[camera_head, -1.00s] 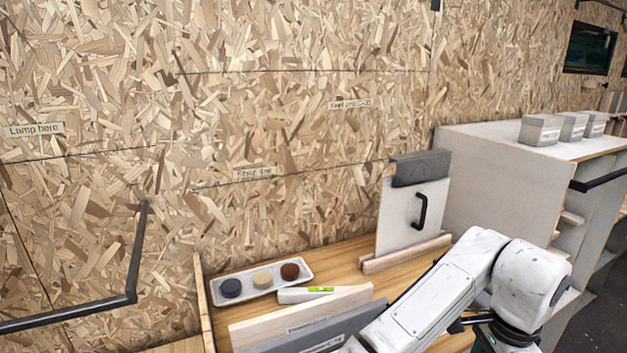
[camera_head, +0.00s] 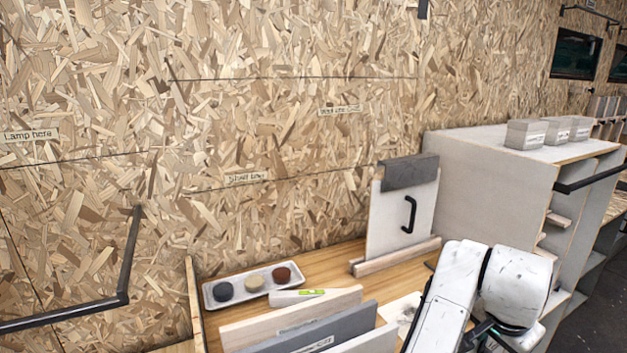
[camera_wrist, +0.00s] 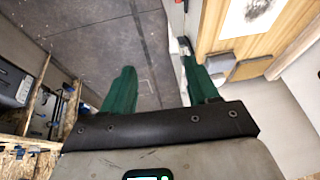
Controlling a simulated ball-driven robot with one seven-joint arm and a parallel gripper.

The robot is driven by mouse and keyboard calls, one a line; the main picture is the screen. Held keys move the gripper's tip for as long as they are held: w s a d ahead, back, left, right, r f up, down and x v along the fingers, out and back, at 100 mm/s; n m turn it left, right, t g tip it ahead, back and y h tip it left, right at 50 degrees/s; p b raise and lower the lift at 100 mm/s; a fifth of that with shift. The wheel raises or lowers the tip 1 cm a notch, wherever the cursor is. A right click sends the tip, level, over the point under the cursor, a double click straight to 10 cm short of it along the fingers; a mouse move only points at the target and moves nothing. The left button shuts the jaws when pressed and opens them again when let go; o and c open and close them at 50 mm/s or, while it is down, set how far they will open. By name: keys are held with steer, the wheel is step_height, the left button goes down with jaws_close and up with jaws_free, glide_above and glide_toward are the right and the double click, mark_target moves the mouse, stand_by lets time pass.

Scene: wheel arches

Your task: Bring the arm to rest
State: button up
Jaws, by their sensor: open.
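My gripper (camera_wrist: 158,90) shows in the wrist view with its two green fingers spread apart. Nothing is between them, and the grey floor (camera_wrist: 110,45) lies beyond. In the head view my white arm is folded at the lower right, in front of the wooden bench (camera_head: 330,262). The gripper itself is not visible in the head view.
On the bench stand a tray (camera_head: 212,305) with three round pieces, a white board with a black handle (camera_head: 388,225) and several upright panels (camera_head: 340,328). A grey cabinet (camera_head: 480,185) stands right. A black rail (camera_head: 70,315) juts out at the left.

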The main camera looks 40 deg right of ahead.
steer(key=w+a+f+n+t, duration=0.2)
steer(key=w+a+f+n, duration=0.45)
steer(key=n, duration=0.55)
steer(key=s+a+f+n+y, duration=0.2)
steer(key=s+a+f+n, duration=0.1)
steer(key=a+f, duration=0.4)
steer(key=s+a+f+n+g+y, duration=0.1)
steer(key=s+a+f+n+y, duration=0.1)
steer(key=s+a+f+n, duration=0.2)
steer(key=s+a+f, duration=0.1)
steer(key=a+f, duration=0.2)
steer(key=a, duration=0.3)
steer(key=shift+s+a+f, duration=0.3)
steer(key=shift+s+a, duration=0.05)
steer(key=shift+s, duration=0.05)
